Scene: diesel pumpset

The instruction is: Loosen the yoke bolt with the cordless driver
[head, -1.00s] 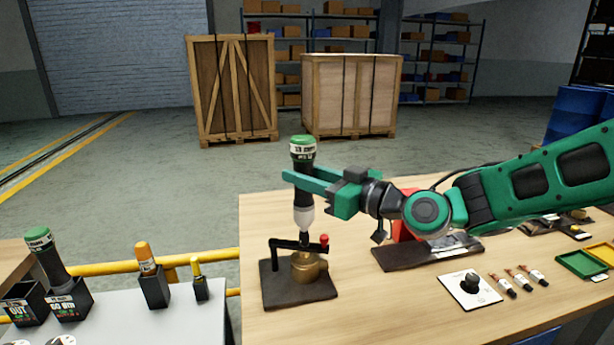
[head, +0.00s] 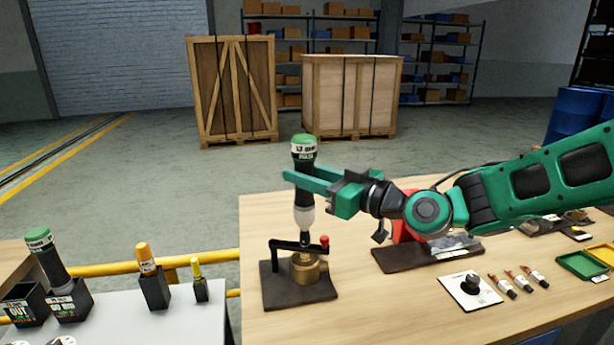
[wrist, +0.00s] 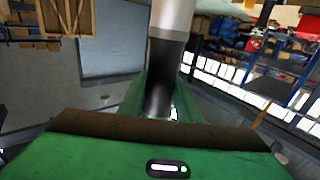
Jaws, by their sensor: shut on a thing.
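My gripper (head: 305,181) is shut on a cordless driver (head: 304,151) with a green cap, a black body and a pale nose. The driver stands upright with its bit down over a brass fitting (head: 305,269) under a black yoke (head: 284,245) with a red knob. The brass fitting and yoke sit on a dark plate (head: 318,291). The bolt is hidden under the bit, and I cannot tell whether the bit touches it. In the wrist view the driver (wrist: 162,75) runs between green fingers.
Another green-capped driver (head: 47,258) stands in a black holder at the left, beside orange and yellow-handled tools. A dark plate (head: 405,256) with a red part lies right of the yoke. A white card (head: 455,286) with a black knob and several small parts lie at the front right.

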